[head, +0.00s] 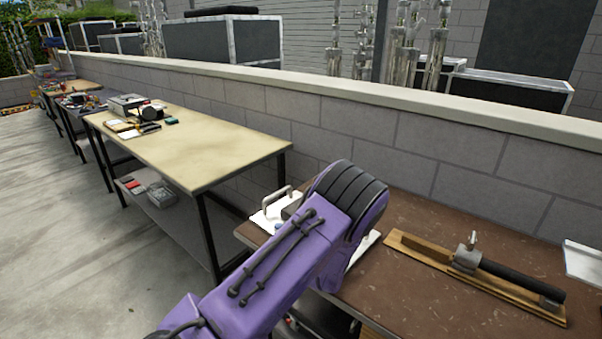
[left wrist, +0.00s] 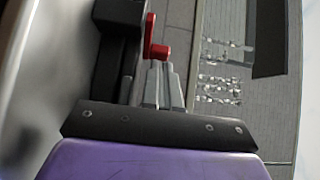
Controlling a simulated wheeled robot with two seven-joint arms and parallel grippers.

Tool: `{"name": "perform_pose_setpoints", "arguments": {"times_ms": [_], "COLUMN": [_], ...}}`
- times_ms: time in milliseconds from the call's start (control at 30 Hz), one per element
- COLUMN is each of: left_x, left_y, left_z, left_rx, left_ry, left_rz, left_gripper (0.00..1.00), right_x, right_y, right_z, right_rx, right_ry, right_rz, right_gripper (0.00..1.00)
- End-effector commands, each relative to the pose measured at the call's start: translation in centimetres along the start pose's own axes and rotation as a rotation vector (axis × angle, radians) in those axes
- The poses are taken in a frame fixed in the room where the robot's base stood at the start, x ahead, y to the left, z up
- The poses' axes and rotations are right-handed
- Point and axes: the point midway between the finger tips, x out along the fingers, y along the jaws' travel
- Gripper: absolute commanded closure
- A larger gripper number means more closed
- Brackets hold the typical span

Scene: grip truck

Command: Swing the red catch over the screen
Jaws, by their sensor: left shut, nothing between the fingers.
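In the left wrist view, the red catch (left wrist: 149,36) is a short red arm with a rounded red end, beside a black fitting (left wrist: 118,50). My left gripper (left wrist: 159,68) is shut and empty. Its grey fingertips are right at the catch's rounded end; I cannot tell whether they touch. In the head view my purple left arm reaches over the brown table and hides its gripper and the catch. I cannot clearly make out the screen. My right gripper is in neither view.
The brown table (head: 415,290) holds a wooden board (head: 420,250) with a black-handled clamp (head: 510,278) and, partly behind my arm, a pale item with a metal handle (head: 276,200). A beige table (head: 225,155) stands left. A block wall (head: 400,140) runs behind.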

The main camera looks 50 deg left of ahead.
Motion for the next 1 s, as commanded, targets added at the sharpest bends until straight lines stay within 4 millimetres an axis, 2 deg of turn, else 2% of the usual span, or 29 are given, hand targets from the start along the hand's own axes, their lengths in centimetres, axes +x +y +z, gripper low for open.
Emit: {"name": "perform_pose_setpoints", "arguments": {"times_ms": [367,467,800,1000], "left_x": [0.0,-1.2,-8.3,-10.2], "left_y": [0.1,0.1,0.1,0.1], "left_z": [-0.1,-0.2,-0.1,-0.1], "left_rx": [0.002,0.001,0.003,0.002], "left_ry": [0.001,0.003,0.003,0.0], "left_rz": [0.001,0.001,0.0,0.0], "left_gripper": [1.0,1.0,1.0,1.0], "right_x": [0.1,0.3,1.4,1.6], "right_y": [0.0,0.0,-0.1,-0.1], "right_z": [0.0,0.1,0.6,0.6], "right_rx": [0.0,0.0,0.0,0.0], "right_ry": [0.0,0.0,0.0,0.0], "right_rz": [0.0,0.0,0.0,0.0], "right_gripper": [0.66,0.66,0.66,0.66]}}
